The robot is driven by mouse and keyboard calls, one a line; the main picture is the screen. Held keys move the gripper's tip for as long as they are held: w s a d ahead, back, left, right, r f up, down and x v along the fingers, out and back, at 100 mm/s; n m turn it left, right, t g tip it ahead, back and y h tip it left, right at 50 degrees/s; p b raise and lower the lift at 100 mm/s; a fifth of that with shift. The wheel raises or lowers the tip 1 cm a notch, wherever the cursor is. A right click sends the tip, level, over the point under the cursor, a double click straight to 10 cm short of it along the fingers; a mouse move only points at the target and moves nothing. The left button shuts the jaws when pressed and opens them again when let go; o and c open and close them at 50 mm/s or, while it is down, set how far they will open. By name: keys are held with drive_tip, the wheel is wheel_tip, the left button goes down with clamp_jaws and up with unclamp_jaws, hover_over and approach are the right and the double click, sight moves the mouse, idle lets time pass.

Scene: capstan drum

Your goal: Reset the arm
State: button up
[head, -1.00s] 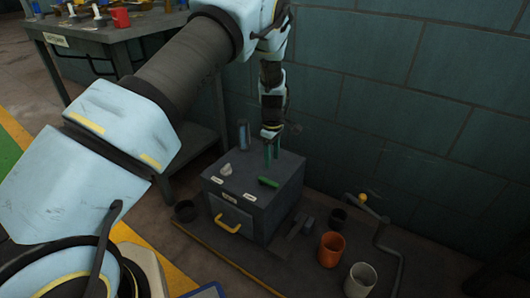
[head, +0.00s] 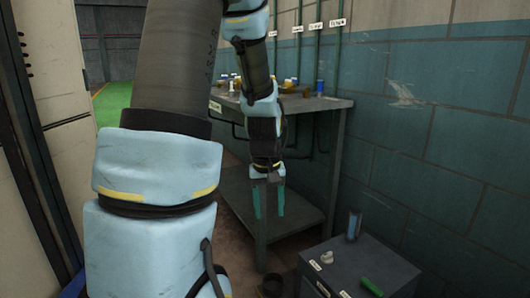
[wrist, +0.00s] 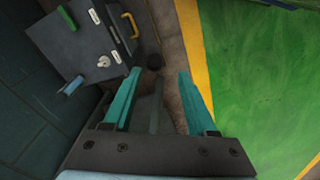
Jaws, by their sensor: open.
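My gripper (head: 268,215) hangs pointing down in the head view, in front of the workbench and left of the grey box. Its two teal fingers are apart with nothing between them. In the wrist view my gripper (wrist: 160,72) is also open and empty, above the floor beside the box. The grey box (head: 345,268) is partly cut off at the bottom of the head view. It also shows in the wrist view (wrist: 88,40), with its yellow drawer handle (wrist: 130,25).
On the box are a green piece (head: 372,286), a white knob (head: 327,257) and a blue tube (head: 354,224). A dark cup (wrist: 154,62) stands beside the box. The workbench (head: 318,104) carries several small items against the wall. Green floor (wrist: 260,70) lies open to the right in the wrist view.

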drive_tip(key=s+a+r+m, duration=0.2)
drive_tip(key=s+a, duration=0.6)
wheel_tip(320, 180, up, 25)
drive_tip(key=p, duration=2.5)
drive_tip(key=shift+w+r+t, duration=0.2)
drive_tip(key=shift+t, duration=0.1)
drive_tip(key=shift+d, duration=0.1)
